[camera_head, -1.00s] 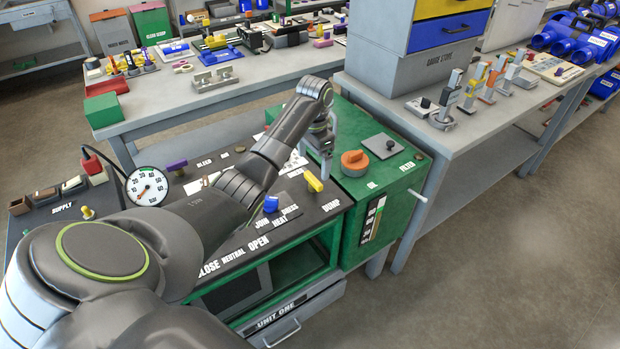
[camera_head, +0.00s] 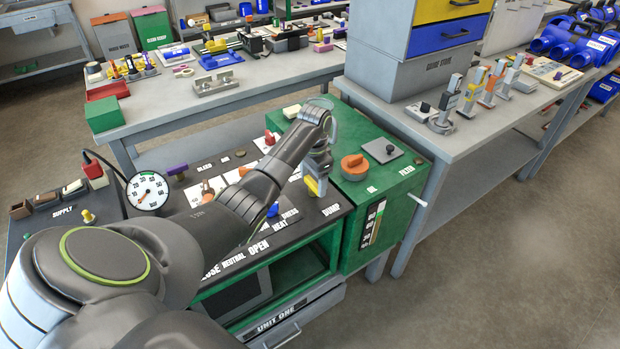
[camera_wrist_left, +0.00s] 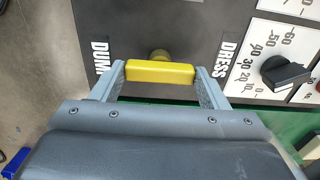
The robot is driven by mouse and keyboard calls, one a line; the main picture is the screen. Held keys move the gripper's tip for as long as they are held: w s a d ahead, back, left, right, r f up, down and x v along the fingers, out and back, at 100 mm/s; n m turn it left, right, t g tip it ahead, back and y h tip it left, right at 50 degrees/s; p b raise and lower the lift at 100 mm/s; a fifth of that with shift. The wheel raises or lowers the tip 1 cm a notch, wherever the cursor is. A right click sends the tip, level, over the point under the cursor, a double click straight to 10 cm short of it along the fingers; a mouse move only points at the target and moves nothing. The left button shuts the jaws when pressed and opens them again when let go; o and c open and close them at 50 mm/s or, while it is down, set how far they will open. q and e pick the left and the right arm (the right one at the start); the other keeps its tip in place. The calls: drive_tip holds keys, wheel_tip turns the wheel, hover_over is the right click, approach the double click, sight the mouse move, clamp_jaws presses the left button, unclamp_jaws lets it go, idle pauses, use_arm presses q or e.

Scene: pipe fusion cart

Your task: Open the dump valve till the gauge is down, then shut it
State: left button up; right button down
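The dump valve has a yellow bar handle (camera_head: 311,186), beside the DUMP label on the dark bench panel. The handle (camera_wrist_left: 160,72) also shows in the left wrist view, lying crosswise on a brass stem. My left gripper (camera_head: 318,175) is down at the handle. In the wrist view my left gripper (camera_wrist_left: 162,78) has its fingers wide apart, one at each end of the handle. Any gap is very thin, and I cannot tell whether they touch it. My right gripper is out of view.
A green cabinet (camera_head: 397,205) with an orange knob (camera_head: 354,167) stands just right of the handle. A blue handle (camera_head: 272,211) lies left of it. In the wrist view a black dial (camera_wrist_left: 285,73) sits to the right. Grey workbenches stand behind and right.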

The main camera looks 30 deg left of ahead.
use_arm(q)
drive_tip(key=shift+c, duration=0.8)
drive_tip(key=shift+r+n+p, duration=0.25)
drive_tip(key=shift+n+p, duration=0.05)
drive_tip(key=shift+p, duration=0.25)
drive_tip(key=shift+f+n+p, duration=0.1)
drive_tip(key=shift+n+p, duration=0.3)
drive_tip(key=shift+p, duration=0.15)
drive_tip(key=shift+a, duration=0.1)
drive_tip(key=o, duration=1)
drive_tip(key=shift+f, duration=0.1)
